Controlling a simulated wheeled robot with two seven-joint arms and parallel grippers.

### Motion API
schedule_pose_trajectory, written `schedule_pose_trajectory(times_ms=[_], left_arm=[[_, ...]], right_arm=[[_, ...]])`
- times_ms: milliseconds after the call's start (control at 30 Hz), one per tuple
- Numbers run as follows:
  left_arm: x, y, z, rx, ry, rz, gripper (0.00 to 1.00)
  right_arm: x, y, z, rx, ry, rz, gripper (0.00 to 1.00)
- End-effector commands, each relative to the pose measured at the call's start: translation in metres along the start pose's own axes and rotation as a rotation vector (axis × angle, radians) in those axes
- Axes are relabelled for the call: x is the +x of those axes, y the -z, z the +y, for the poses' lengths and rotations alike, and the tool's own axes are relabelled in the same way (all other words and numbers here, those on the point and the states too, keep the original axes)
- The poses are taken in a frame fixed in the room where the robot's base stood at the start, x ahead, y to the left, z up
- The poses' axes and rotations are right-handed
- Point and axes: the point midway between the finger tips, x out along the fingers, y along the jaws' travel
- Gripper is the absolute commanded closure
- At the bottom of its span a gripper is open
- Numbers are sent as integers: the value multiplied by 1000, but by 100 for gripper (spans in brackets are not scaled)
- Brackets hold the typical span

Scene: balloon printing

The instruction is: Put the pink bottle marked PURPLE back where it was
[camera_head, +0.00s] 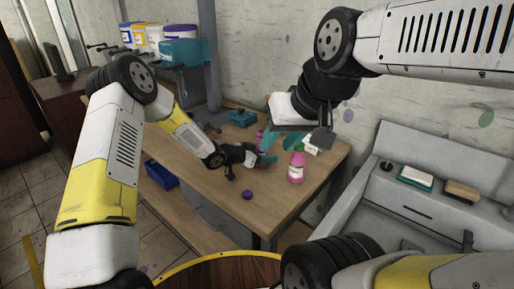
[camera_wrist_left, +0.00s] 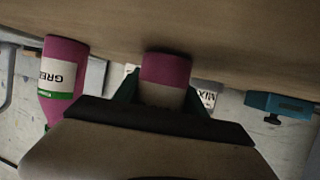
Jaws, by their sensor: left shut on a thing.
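My left gripper (camera_head: 262,157) is over the tabletop and shut on a pink bottle (camera_wrist_left: 166,72). The bottle stands between its teal fingers in the left wrist view, where its label is mostly hidden and I cannot read it. In the head view only a bit of this bottle (camera_head: 260,136) shows beyond the gripper. A second pink bottle (camera_head: 297,168), with a green cap, stands to the right; its label begins "GRE" in the left wrist view (camera_wrist_left: 62,76). My right gripper (camera_head: 284,140) hangs above the table's back part, teal fingers apart, apparently empty.
The wooden table (camera_head: 215,178) has a purple ball (camera_head: 247,194) near its front edge and a teal object (camera_head: 241,118) at the back. A blue bin (camera_head: 161,174) is below left. A grey sink (camera_head: 400,210) is at right. The table's front left is clear.

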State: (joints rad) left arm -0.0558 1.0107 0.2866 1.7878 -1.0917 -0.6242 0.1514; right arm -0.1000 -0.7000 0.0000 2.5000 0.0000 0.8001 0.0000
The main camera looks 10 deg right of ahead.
Motion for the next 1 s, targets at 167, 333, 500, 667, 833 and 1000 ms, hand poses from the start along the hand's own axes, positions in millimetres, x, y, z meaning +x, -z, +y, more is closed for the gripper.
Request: schedule_pose_trajectory(times_ms=[167,333,500,667,833,1000], left_arm=[[1,-3,0,-1,0,0,41],[1,-3,0,0,0,0,29],[1,-3,0,0,0,0,29],[-6,0,-1,0,2,-1,29],[-38,0,-2,-1,4,-1,29],[-76,0,-2,0,3,-1,29]], right_arm=[[0,0,0,0,0,0,64],[0,0,0,0,0,0,64],[0,0,0,0,0,0,64],[0,0,0,0,0,0,64],[0,0,0,0,0,0,64],[0,0,0,0,0,0,64]])
